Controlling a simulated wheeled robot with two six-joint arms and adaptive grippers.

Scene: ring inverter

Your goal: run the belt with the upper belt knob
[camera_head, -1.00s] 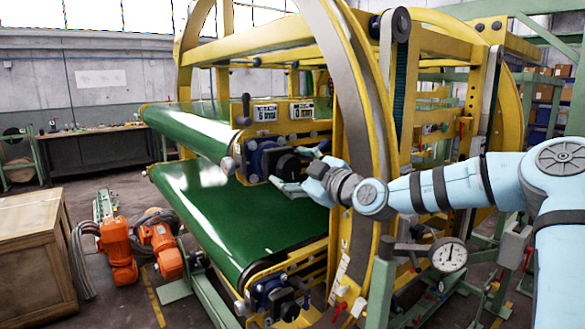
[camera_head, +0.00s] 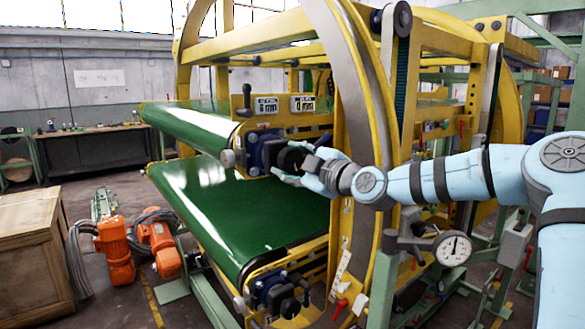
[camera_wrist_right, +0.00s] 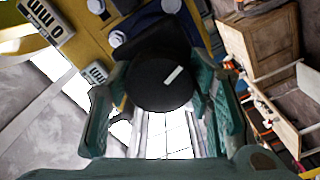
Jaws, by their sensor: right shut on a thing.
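The upper belt knob (camera_head: 288,160) is black and round, on a dark blue mount at the near end of the upper green belt (camera_head: 190,124). In the right wrist view the knob (camera_wrist_right: 160,82) has a white mark on its face and sits between the green fingers. My right gripper (camera_head: 298,167) comes from the right and is shut on the knob; it also shows in the wrist view (camera_wrist_right: 165,95). The fingers partly hide the knob in the head view. My left gripper is not in view.
The yellow ring frame (camera_head: 362,130) stands close beside my right forearm. The lower green belt (camera_head: 245,215) runs below, with a lower black knob (camera_head: 289,305). A dial gauge (camera_head: 452,249) sits under my arm. Orange motors (camera_head: 116,250) and a wooden crate (camera_head: 32,245) stand left.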

